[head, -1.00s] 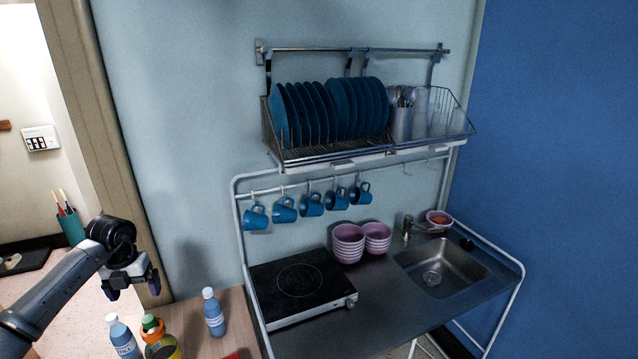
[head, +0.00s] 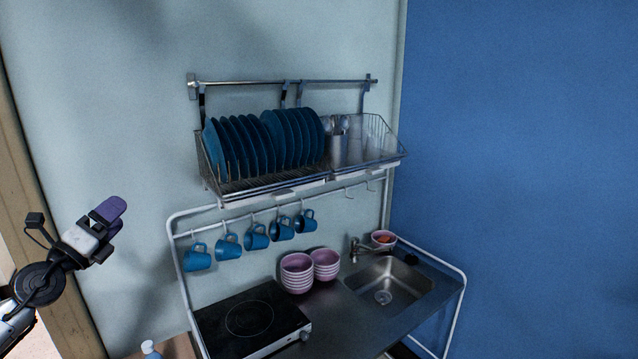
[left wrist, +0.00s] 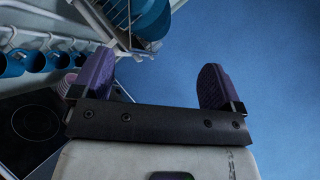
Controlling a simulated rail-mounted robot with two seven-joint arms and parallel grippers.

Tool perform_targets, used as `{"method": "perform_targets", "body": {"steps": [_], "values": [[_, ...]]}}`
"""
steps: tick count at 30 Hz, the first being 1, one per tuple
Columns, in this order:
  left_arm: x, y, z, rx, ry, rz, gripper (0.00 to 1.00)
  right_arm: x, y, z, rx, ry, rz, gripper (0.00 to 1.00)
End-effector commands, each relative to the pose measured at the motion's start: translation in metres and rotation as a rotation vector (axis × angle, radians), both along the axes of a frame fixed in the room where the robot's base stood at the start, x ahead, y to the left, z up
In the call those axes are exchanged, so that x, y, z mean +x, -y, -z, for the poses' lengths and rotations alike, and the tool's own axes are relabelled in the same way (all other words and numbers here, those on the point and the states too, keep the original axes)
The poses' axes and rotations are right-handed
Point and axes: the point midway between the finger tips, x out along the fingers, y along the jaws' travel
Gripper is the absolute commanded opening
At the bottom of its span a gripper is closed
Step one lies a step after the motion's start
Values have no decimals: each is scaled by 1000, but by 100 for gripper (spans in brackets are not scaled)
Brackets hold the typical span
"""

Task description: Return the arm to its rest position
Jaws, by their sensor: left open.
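My left gripper (head: 113,213) is raised at the left of the head view, in front of the pale wall, with its purple fingers pointing up and to the right. In the left wrist view its two purple fingers (left wrist: 156,82) stand wide apart with nothing between them. The blue wall shows behind that gap. It touches nothing that I can see and is to the left of the hanging mugs. My right gripper does not show in either view.
A wire rack (head: 270,190) with blue plates (head: 285,140) hangs on the wall. Several blue mugs (head: 256,237) hang below it. A hob (head: 250,320), stacked pink bowls (head: 297,273) and a sink (head: 385,285) are on the counter. A bottle top (head: 150,347) shows at the bottom edge.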

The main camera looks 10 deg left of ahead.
Motion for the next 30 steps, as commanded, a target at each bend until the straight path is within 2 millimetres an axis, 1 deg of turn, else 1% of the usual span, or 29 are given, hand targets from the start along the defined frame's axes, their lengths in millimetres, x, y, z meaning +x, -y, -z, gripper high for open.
{"method": "perform_targets", "body": {"steps": [1, 3, 6, 8, 10, 11, 12, 14, 15, 17, 18, 20, 21, 23, 24, 26, 27, 29, 30], "values": [[-7, 8, -21, -83, 93, -6, 92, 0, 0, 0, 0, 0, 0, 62], [-20, 13, -49, -221, 215, -25, 92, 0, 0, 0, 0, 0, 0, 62], [-40, 20, -75, -445, 346, -59, 92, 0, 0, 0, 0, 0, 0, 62], [-49, 23, -77, -591, 390, -85, 92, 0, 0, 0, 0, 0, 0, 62], [-59, 28, -69, -768, 405, -123, 92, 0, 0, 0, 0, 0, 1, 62], [-62, 32, -61, -847, 396, -141, 92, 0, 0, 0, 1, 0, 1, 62], [-66, 37, -47, -953, 375, -168, 92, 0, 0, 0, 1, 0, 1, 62], [-71, 49, -18, -1110, 310, -217, 92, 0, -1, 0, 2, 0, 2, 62], [-75, 60, 8, -1215, 244, -254, 92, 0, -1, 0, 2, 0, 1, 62], [-83, 80, 48, -1351, 127, -309, 92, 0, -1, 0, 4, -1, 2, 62], [-90, 92, 73, -1425, 47, -342, 92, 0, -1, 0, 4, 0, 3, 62], [-101, 114, 111, -1517, -77, -382, 92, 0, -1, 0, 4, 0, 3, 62], [-110, 128, 135, -1570, -160, -405, 92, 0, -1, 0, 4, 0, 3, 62], [-126, 150, 169, -1639, -288, -430, 92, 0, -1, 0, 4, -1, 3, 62], [-139, 166, 191, -1681, -373, -440, 92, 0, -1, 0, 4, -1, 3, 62], [-159, 190, 223, -1741, -496, -440, 92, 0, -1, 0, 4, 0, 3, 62], [-173, 204, 242, -1779, -568, -435, 92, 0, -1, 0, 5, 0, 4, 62], [-195, 221, 267, -1833, -659, -440, 92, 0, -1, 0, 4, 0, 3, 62], [-210, 231, 283, -1867, -707, -453, 92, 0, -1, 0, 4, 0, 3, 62]]}}
